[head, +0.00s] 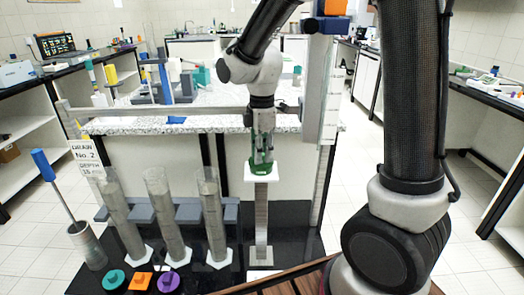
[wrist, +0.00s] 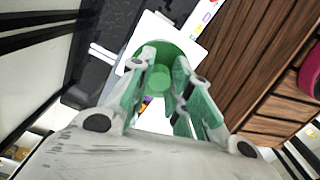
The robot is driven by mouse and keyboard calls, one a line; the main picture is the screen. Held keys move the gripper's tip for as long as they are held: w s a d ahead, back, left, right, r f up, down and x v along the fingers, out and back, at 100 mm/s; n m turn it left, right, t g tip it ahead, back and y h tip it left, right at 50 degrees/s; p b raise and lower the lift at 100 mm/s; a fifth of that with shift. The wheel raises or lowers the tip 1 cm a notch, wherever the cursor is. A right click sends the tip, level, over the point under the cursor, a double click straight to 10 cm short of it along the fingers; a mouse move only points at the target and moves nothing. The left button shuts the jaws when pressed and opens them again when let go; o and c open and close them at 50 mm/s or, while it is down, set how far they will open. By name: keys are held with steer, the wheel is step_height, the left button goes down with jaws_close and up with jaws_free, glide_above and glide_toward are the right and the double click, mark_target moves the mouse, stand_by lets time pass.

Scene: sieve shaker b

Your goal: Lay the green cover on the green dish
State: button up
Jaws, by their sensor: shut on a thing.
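My gripper (head: 262,158) is shut on the knob (wrist: 160,77) of a round green cover (wrist: 178,50). In the head view the green piece (head: 260,169) sits at the fingertips, right over a white square plate on top of a tall post. The plate (wrist: 150,28) also shows beneath the cover in the wrist view. I cannot tell whether the cover touches what is under it. No separate green dish can be made out there; the cover and fingers hide that spot.
A teal round knobbed piece (head: 112,279), an orange one (head: 140,281) and a purple one (head: 168,281) lie on the black base at front left. Several grey columns (head: 165,215) stand left of the post (head: 261,215). A blue-handled tool (head: 43,165) leans in a grey cylinder (head: 87,245).

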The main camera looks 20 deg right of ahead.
steer(key=o, duration=0.8)
steer(key=shift+o, duration=0.2)
steer(key=shift+r, duration=0.1)
